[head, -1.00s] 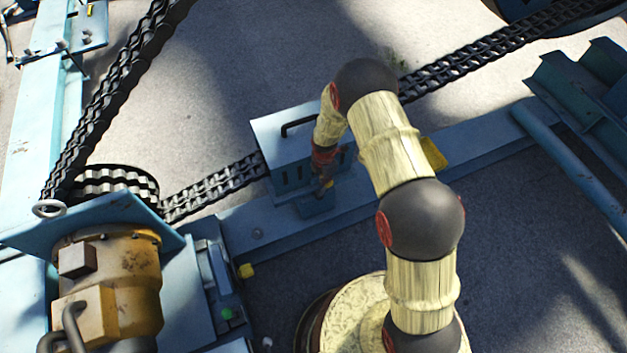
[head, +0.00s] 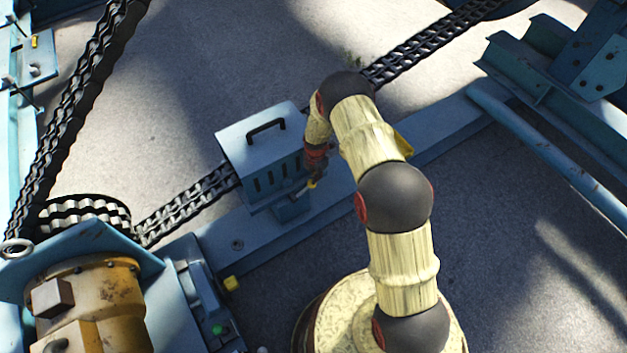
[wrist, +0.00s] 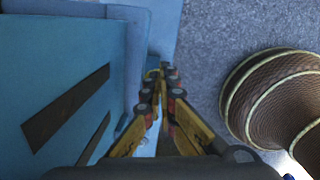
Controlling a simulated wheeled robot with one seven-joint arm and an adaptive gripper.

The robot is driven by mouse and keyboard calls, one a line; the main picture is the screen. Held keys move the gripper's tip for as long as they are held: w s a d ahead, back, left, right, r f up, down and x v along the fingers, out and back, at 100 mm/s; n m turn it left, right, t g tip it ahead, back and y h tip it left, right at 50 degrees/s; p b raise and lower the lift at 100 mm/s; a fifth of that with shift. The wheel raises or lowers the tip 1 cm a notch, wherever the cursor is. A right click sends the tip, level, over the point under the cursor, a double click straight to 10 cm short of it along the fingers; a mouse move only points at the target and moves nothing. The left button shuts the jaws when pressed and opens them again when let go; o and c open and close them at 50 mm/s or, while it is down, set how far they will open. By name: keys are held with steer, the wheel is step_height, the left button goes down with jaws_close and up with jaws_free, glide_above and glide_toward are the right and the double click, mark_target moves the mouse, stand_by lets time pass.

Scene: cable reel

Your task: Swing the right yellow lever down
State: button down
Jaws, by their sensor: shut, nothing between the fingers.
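A yellow piece (head: 403,145) shows just right of my upper arm above the blue beam; it may be the right lever, but my arm hides most of it. My gripper (head: 312,184) points down close to the right side of the blue slotted box (head: 250,138). In the wrist view my yellow gripper fingers (wrist: 163,88) are shut with nothing held between them, beside the slotted blue wall (wrist: 55,85). A small yellow bit at their tips cannot be told apart from the fingers. Whether they touch anything is unclear.
A chain (head: 185,207) runs into the box and out behind my arm. A blue beam (head: 440,138) runs to the right. Grey floor (head: 500,220) lies open at the right.

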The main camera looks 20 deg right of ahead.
steer(key=shift+w+d+f+g+y+b, duration=0.1)
steer(key=shift+d+f+g+y+b, duration=0.1)
steer(key=shift+d+f+y+b, duration=0.4)
steer(key=shift+w+d+f+g+y+b, duration=0.1)
steer(key=shift+d+f+g+y+b, duration=0.15)
steer(key=shift+f+y+b, duration=0.65)
steer(key=shift+w+d+f+g+y+b, duration=0.15)
steer(key=shift+d+f+y+b, duration=0.4)
steer(key=shift+f+b, duration=0.35)
steer(key=shift+a, duration=0.1)
